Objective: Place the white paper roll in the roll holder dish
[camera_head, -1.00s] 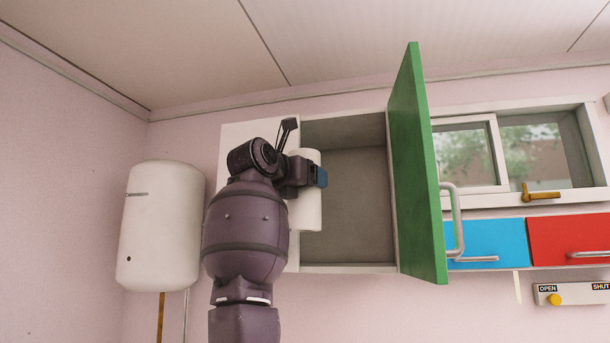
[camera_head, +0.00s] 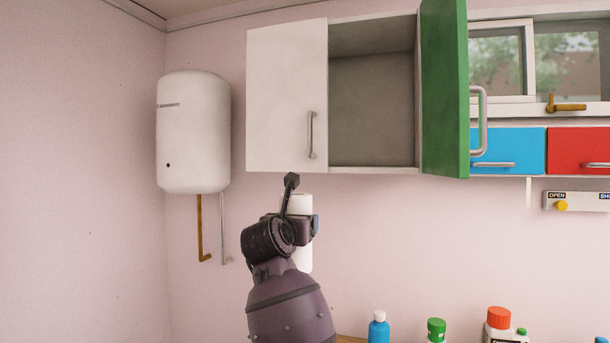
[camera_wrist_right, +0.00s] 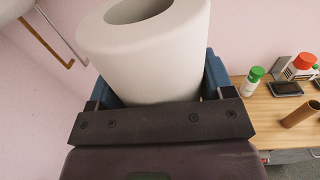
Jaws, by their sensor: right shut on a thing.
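The white paper roll (camera_head: 303,262) is held upright in my right gripper (camera_head: 315,226), below the wall cabinet. In the right wrist view the roll (camera_wrist_right: 150,62) stands between the two blue fingertips (camera_wrist_right: 160,85), which are shut on it, and its hollow core opening faces up. In the head view the gripper covers the middle of the roll. The roll holder dish is not seen in either view. My left gripper is not in view.
The cabinet (camera_head: 286,100) has its green door (camera_head: 443,90) open and an empty compartment. A white water heater (camera_head: 193,130) with pipes hangs left. A wooden counter (camera_wrist_right: 262,115) carries bottles, a dark flat item (camera_wrist_right: 286,89) and a brown cylinder (camera_wrist_right: 300,114).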

